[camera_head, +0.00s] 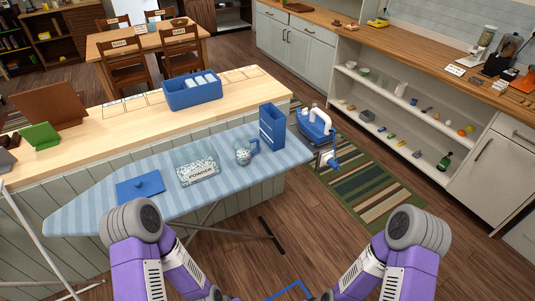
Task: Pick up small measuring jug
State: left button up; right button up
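The small measuring jug (243,154) appears to be the speckled pale jug with a blue handle on its right side. It stands upright on the blue striped ironing board (225,182). Two purple arms of mine with round grey joints come up from the bottom edge, one left and one right. Their grippers are not visible, and nothing of mine touches the jug.
A wooden counter (130,122) runs behind. A striped rug (365,185) lies right.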

aim_at(242, 146)
jog(key=z, duration=0.95)
jog(key=i, duration=1.05)
jog(key=u, duration=2.45)
